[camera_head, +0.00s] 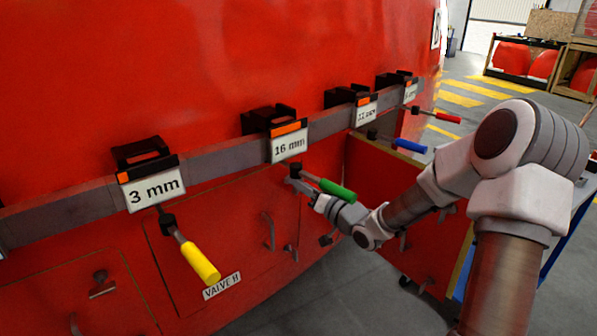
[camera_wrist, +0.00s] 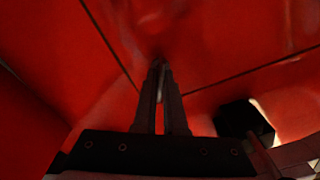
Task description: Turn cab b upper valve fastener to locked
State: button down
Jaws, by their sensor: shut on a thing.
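My gripper (camera_head: 301,187) reaches in from the right to the red cab front, just beneath the 16 mm label and beside the green-handled tool (camera_head: 337,190). In the wrist view, my gripper's two dark fingers (camera_wrist: 160,72) are nearly together, with a thin, light metallic piece (camera_wrist: 160,84) between them. Their tips are at the red panel (camera_wrist: 210,45), close to where its dark seams run. The piece looks like the valve fastener, but its shape and turn position are mostly hidden by the fingers. The valve door (camera_head: 222,240) is below and left of my gripper in the head view.
A grey rail (camera_head: 215,160) crosses the front with hanging tools: yellow handle (camera_head: 200,262), blue handle (camera_head: 409,146), red handle (camera_head: 447,117). The green-handled tool hangs close to my wrist. Door handles (camera_head: 268,230) protrude below. Open floor (camera_head: 350,300) lies at the bottom.

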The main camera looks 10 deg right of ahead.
jog(key=m+p, duration=0.5)
jog(key=m, duration=0.1)
jog(key=shift+d+r+m+p, duration=0.1)
jog(key=shift+m+p, duration=0.2)
jog(key=shift+p, duration=0.05)
jog(key=m+p, duration=0.2)
jog(key=m, duration=0.1)
jog(key=m+p, duration=0.1)
jog(key=m, duration=0.1)
jog(key=shift+w+f, duration=0.1)
jog(key=shift+f, duration=0.15)
jog(key=shift+m, duration=0.3)
jog(key=c, duration=1)
grip_release()
jog(key=shift+d, duration=0.1)
jog(key=v, duration=1.7)
jog(key=shift+s, duration=0.25)
